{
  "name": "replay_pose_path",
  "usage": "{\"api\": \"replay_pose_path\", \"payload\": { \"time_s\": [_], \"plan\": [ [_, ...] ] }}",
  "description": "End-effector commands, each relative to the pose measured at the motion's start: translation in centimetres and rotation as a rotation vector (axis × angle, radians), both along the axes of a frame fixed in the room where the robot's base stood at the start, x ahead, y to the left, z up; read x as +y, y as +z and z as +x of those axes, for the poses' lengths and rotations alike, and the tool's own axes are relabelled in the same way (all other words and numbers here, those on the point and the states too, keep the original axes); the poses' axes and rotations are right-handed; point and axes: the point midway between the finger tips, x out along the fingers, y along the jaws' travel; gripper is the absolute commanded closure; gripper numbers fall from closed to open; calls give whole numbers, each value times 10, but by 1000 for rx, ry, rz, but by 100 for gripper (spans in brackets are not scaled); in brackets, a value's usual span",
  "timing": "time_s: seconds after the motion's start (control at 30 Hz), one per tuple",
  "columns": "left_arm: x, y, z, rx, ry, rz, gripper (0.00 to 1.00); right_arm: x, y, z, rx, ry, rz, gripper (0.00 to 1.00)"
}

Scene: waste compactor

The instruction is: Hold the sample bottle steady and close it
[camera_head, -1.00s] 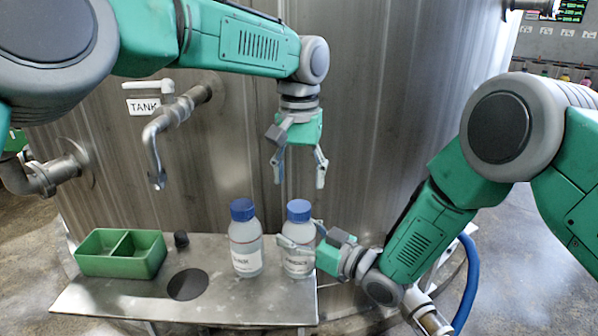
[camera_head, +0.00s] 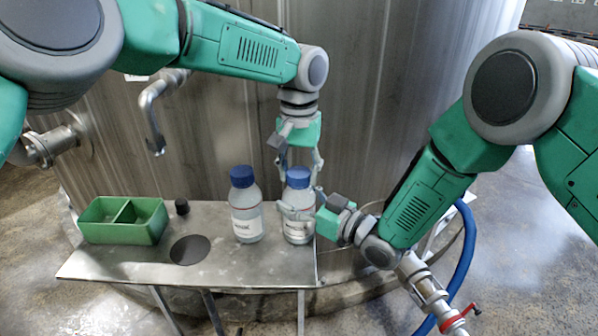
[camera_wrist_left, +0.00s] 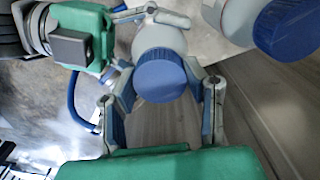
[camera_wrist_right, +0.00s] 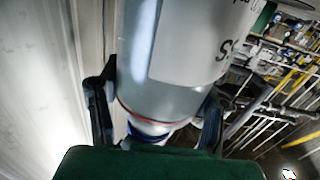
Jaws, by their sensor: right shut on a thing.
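Two clear sample bottles with blue caps stand upright on the steel shelf. The right-hand bottle (camera_head: 298,229) has its cap (camera_head: 298,178) seated on top. My right gripper (camera_head: 300,210) is shut on this bottle's body; its fingers flank the bottle in the right wrist view (camera_wrist_right: 155,105). My left gripper (camera_head: 299,170) points down over the same bottle. Its fingers are apart, one on each side of the cap, which shows between them in the left wrist view (camera_wrist_left: 163,76). Whether they touch it is unclear. The other bottle (camera_head: 246,217) stands free to the left.
A green two-part tray (camera_head: 122,233), a small black knob (camera_head: 182,206) and a dark round hole (camera_head: 190,250) are on the shelf (camera_head: 130,266) to the left. A metal tap (camera_head: 152,120) juts from the large steel tank (camera_head: 390,100) behind.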

Motion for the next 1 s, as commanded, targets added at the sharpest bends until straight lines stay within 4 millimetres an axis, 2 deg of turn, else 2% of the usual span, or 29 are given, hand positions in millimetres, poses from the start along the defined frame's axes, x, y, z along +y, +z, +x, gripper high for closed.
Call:
{"api": "replay_pose_path", "payload": {
  "time_s": [0.27, 0.3, 0.33, 0.37, 0.73, 0.87, 1.0],
  "plan": [
    [0, 0, 0, 0, -7, 1, 96, -1, -1, 0, 3, -1, -2, 100],
    [0, 0, 0, 0, -7, 1, 51, -1, -1, 0, 3, -1, -2, 100],
    [0, 0, 0, 0, -7, 1, 40, -1, -1, 0, 3, -1, -2, 100],
    [0, 0, 0, 0, -7, 1, 37, -1, -1, 0, 3, -1, -2, 100],
    [0, 5, 1, -2, -6, 0, 37, -1, -1, 0, 3, -1, -2, 100],
    [0, 23, 1, -5, -6, 1, 37, 0, -1, 0, 3, -1, -2, 100],
    [-1, 53, 2, -5, -6, 1, 37, 0, -1, 0, 3, -1, -2, 100]
  ]
}}
